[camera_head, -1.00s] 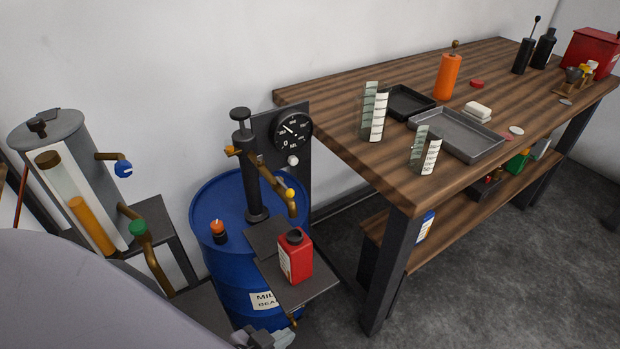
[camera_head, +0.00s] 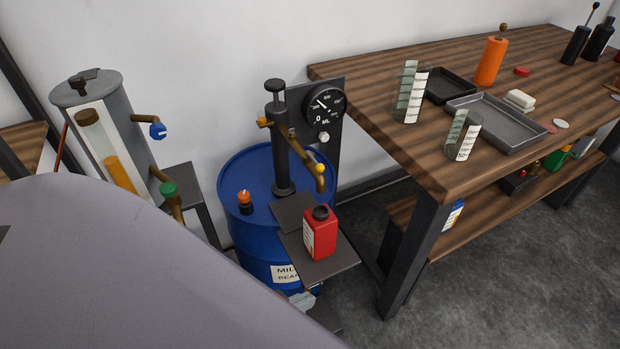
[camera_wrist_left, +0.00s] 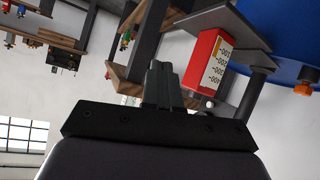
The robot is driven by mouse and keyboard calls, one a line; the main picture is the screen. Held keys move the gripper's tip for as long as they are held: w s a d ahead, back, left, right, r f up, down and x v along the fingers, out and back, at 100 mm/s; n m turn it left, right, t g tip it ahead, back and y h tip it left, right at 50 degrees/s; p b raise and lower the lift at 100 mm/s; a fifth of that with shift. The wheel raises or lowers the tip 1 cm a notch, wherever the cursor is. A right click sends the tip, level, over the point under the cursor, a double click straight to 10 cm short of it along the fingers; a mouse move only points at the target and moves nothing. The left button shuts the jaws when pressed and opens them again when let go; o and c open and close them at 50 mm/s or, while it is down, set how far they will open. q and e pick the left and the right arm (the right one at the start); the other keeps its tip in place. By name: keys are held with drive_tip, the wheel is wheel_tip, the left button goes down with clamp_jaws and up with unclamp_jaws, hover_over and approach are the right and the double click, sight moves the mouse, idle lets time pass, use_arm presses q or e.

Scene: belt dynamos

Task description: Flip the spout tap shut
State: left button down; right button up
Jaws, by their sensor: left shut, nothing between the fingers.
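A hand pump (camera_head: 281,150) stands on a blue drum (camera_head: 235,185). Its brass spout (camera_head: 307,158) bends down to the right and carries a yellow knob (camera_head: 321,168). A red bottle (camera_head: 320,235) stands upright on the dark shelf (camera_head: 335,265) below the spout. My left gripper (camera_head: 303,299) is low, below the shelf and in front of the drum, apart from the spout; my body partly hides it. In the left wrist view its fingers (camera_wrist_left: 163,85) are shut and empty, with the red bottle (camera_wrist_left: 207,60) beyond them. My right gripper is not in view.
A grey tank (camera_head: 90,95) with a blue-knobbed tap (camera_head: 157,130) and a green-knobbed tap (camera_head: 169,188) stands at the left. A round gauge (camera_head: 322,106) is behind the pump. A wooden bench (camera_head: 430,150) with trays and beakers fills the right. The floor at lower right is clear.

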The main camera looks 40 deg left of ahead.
use_arm(q)
drive_tip(key=w+a+r+n+t+y+b, duration=0.1)
drive_tip(key=a+r+n+t+y+b, duration=0.1)
drive_tip(key=a+r+n, duration=0.4)
drive_tip(key=w+a+r+n+t+y+b, duration=0.2)
drive_tip(key=a+r+n+t+b, duration=0.3)
drive_tip(key=n, duration=1)
drive_tip(key=shift+a+r+t+y, duration=0.4)
drive_tip(key=shift+a+r+y, duration=0.1)
drive_tip(key=shift+a, duration=0.35)
drive_tip(key=shift+w, duration=0.25)
drive_tip(key=p, duration=0.4)
approach(314, 160)
drive_tip(key=w+a, duration=0.2)
drive_tip(key=a, duration=0.1)
drive_tip(key=w+d, duration=0.2)
drive_tip(key=d, duration=0.1)
drive_tip(key=shift+w+p, duration=0.35)
drive_tip(key=shift+w, duration=0.05)
